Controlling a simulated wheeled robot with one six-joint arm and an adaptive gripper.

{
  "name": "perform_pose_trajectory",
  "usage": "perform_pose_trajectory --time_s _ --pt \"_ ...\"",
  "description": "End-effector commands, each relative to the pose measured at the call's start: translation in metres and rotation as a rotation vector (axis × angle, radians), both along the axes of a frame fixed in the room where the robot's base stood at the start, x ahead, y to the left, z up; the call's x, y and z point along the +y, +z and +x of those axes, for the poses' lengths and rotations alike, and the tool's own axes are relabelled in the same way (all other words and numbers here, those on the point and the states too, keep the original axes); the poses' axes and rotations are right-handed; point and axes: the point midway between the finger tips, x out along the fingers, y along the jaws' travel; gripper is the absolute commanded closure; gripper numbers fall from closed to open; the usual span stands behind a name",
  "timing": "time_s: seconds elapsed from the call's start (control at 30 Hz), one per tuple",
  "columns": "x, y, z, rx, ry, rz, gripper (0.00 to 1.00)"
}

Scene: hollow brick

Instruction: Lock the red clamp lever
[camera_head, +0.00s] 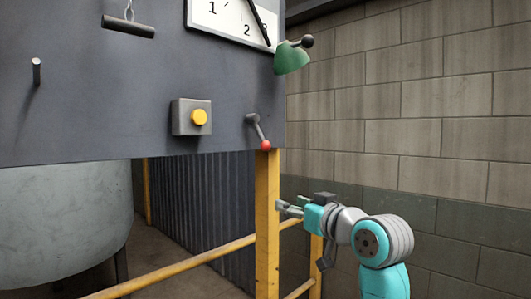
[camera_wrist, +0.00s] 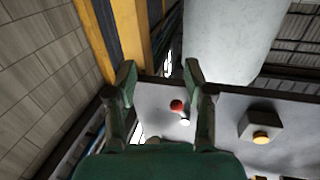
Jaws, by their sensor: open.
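The clamp lever (camera_head: 257,130) is a short grey arm with a red ball knob (camera_head: 265,145) at its end. It sits on the lower right corner of the dark panel (camera_head: 120,80) and slants down to the right. In the wrist view the red knob (camera_wrist: 177,105) shows between my fingers, beyond them, with part of the grey lever beside it. My gripper (camera_head: 284,208) is open and empty, below and to the right of the knob and apart from it. The wrist view shows both green fingers (camera_wrist: 160,73) spread apart.
A yellow post (camera_head: 267,220) stands just below the lever, with a yellow rail (camera_head: 190,268) running from it. A yellow button (camera_head: 199,117) on a grey box is left of the lever. A block wall (camera_head: 430,100) is at right.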

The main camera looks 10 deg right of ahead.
Motion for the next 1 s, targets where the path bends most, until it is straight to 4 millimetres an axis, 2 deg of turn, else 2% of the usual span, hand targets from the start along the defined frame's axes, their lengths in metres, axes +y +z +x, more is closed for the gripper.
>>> perform_pose_trajectory --time_s 0.03,0.2,0.3,0.4,0.53,0.67,1.0 --pt "0.001 0.026 -0.003 -0.016 0.010 -0.015 0.47" --pt "0.005 0.090 -0.016 -0.038 0.041 -0.064 0.47" --pt "0.007 0.114 -0.023 -0.045 0.053 -0.086 0.47" --pt "0.008 0.128 -0.027 -0.049 0.061 -0.100 0.47" --pt "0.010 0.134 -0.027 -0.050 0.065 -0.106 0.47" --pt "0.015 0.133 -0.016 -0.048 0.065 -0.107 0.47" --pt "0.040 0.133 0.037 -0.048 0.065 -0.106 0.47"
